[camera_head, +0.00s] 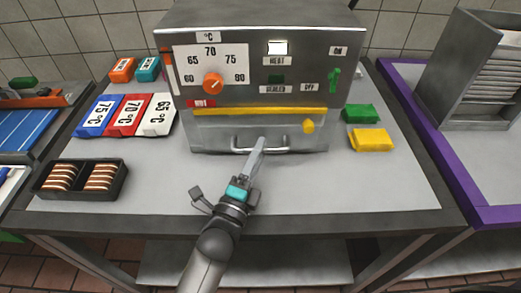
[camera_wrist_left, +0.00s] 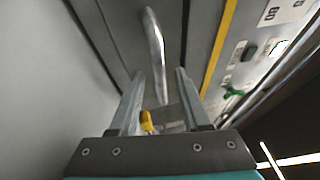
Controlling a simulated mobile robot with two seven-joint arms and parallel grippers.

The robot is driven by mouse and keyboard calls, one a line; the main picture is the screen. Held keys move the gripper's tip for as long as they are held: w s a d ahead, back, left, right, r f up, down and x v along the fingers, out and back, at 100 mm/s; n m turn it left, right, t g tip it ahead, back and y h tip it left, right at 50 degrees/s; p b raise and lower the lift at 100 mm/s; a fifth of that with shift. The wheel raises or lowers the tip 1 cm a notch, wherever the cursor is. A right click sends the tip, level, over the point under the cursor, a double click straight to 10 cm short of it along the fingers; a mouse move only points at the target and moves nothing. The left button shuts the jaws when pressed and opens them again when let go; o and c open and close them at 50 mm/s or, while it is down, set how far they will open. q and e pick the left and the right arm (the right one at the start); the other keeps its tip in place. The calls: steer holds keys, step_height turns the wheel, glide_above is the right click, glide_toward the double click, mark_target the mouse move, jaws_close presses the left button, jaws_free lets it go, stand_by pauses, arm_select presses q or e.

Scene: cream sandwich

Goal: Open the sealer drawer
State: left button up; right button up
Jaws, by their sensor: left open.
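The sealer (camera_head: 255,50) is a steel box with a temperature dial on its front. Its drawer (camera_head: 210,135) is the low front panel under a yellow strip, and it looks flush with the body. A curved metal handle (camera_head: 278,149) crosses the panel; it also shows in the left wrist view (camera_wrist_left: 154,45). My left gripper (camera_head: 261,142) is at the handle, fingers pointing at the panel. In the left wrist view the left gripper (camera_wrist_left: 160,73) is open, with the handle bar between or just beyond its fingertips. Contact cannot be told. My right gripper is not in view.
The steel table (camera_head: 310,190) is clear in front of the sealer. A black tray of sandwiches (camera_head: 120,192) stands at the left front. Labelled blocks (camera_head: 128,114) lie left of the sealer. Green (camera_head: 361,113) and yellow (camera_head: 371,140) blocks lie right. A yellow knob (camera_head: 308,126) sits beside the handle.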

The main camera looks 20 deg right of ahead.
arm_select(q)
steer(key=shift+w+d+r, duration=0.15)
steer(key=shift+w+d, duration=0.3)
steer(key=shift+w, duration=0.05)
steer(key=shift+c, duration=0.3)
jaws_close()
stand_by(0.9)
